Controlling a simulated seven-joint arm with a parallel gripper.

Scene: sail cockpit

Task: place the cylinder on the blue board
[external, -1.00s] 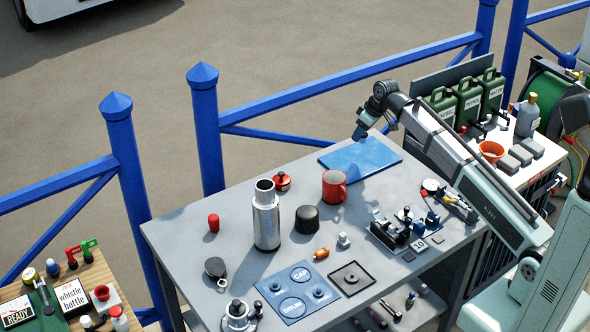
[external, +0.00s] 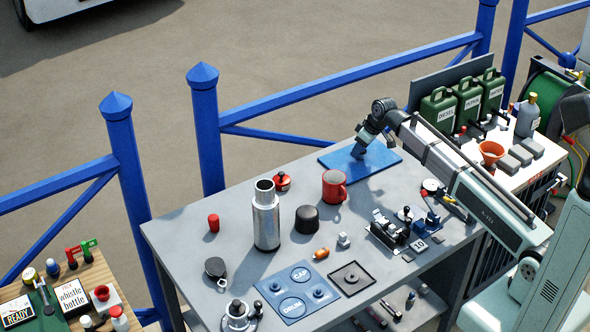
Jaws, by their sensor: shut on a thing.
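The blue board (external: 385,158) lies flat at the far right part of the grey table. My gripper (external: 358,151) points down over the board's left-middle part, low and close to its surface. It is shut on the cylinder, which is small here and hard to tell apart from the dark blue fingertips. I cannot tell whether the cylinder touches the board.
A steel flask (external: 266,222), a black round cap (external: 307,219) and a red cylindrical piece (external: 213,223) stand further left. A black metal fixture (external: 388,232) sits at the right. Blue railing (external: 330,100) runs behind the table.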

